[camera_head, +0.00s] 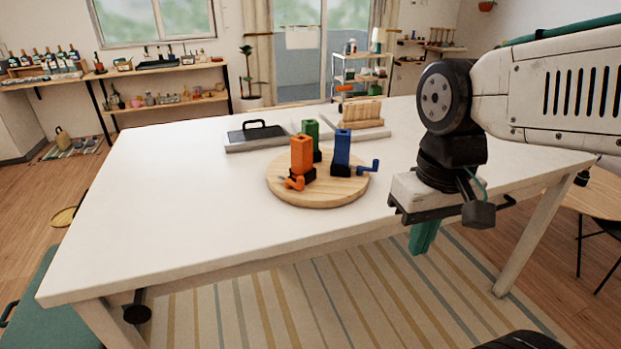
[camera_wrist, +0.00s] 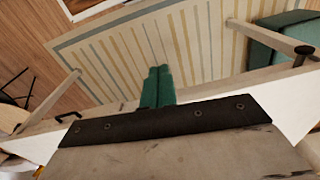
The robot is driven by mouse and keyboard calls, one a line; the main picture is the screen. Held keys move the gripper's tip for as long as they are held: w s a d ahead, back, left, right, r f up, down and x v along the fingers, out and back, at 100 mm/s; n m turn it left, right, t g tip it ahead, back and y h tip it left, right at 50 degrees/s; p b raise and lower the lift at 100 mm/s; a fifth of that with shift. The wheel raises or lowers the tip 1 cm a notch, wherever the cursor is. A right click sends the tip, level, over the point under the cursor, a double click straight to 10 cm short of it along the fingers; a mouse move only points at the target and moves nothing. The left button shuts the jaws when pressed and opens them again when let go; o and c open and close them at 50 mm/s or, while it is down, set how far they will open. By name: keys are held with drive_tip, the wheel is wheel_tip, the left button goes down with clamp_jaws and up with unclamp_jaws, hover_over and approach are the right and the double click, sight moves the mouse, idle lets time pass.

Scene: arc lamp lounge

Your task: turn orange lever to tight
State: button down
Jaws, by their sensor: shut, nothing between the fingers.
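An orange block-shaped post (camera_head: 302,153) stands upright on a black base on a round wooden board (camera_head: 320,198). Its orange lever (camera_head: 294,184) sticks out low at the front, pointing to the front left. Any mark for tight is too small to make out. My gripper (camera_head: 424,238) is well to the right of the board, by the table's front edge, with its teal fingers pointing down. In the wrist view my gripper (camera_wrist: 157,88) has its fingers together and empty, over the striped rug. The orange lever is not in the wrist view.
A blue post (camera_head: 342,148) with a blue lever (camera_head: 368,167) stands right of the orange one on the board, and a green post (camera_head: 310,134) stands behind. A dark-topped tray (camera_head: 258,134) and a wooden rack (camera_head: 361,112) lie farther back. The white table's (camera_head: 170,210) left side is clear.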

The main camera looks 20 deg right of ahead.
drive_tip(key=w+d+t+y, duration=0.2)
drive_tip(key=w, duration=1.2)
drive_tip(key=w+d+f+m+t+y, duration=0.1)
drive_tip(key=w+d+t+y, duration=0.1)
drive_tip(key=w, duration=1.3)
drive_tip(key=shift+f+t, duration=0.15)
drive_tip(key=shift+t, duration=0.65)
drive_tip(key=shift+w, duration=0.15)
drive_tip(key=x, duration=1)
drive_tip(key=shift+a+f, duration=0.15)
drive_tip(key=a, duration=0.3)
drive_tip(key=shift+w, duration=0.35)
drive_tip(key=shift+w+a, duration=0.1)
drive_tip(key=shift+a, duration=0.25)
